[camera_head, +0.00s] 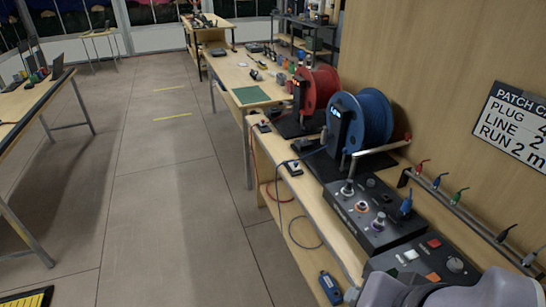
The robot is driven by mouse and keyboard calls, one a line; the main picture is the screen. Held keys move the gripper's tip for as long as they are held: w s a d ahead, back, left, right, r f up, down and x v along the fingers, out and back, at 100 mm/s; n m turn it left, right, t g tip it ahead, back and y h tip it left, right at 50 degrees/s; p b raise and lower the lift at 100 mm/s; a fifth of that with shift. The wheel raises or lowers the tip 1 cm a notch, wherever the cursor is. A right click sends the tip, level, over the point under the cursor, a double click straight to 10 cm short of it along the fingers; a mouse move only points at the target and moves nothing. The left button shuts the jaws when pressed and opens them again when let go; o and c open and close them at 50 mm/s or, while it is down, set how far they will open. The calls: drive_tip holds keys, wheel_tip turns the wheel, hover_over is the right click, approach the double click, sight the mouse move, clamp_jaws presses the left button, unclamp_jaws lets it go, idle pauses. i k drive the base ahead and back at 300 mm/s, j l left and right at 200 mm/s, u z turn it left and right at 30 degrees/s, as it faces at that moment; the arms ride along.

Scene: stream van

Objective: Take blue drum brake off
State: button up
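The blue drum (376,117) stands on the bench at the right, with a dark unit with a small lit display (334,112) on its left side. A pale bar with a red end (407,136) sticks out at the drum's lower right; I cannot tell for sure if this is the brake, or how it is set. A blue cable runs from the drum's left side over the bench edge. My gripper is not in view; only a grey part of my arm (450,290) shows at the bottom right.
A red drum (318,92) stands behind the blue one. Dark consoles with knobs (374,212) (428,265) lie in front of the drums. A rail with coloured plugs (460,215) runs along the wall, below a sign (515,125). The floor at left (160,200) is clear.

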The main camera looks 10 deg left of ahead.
sight(343, 159)
drive_tip(key=i+j+u, duration=0.1)
drive_tip(key=i, duration=0.4)
drive_tip(key=i+j+u, duration=0.15)
drive_tip(key=i, duration=0.35)
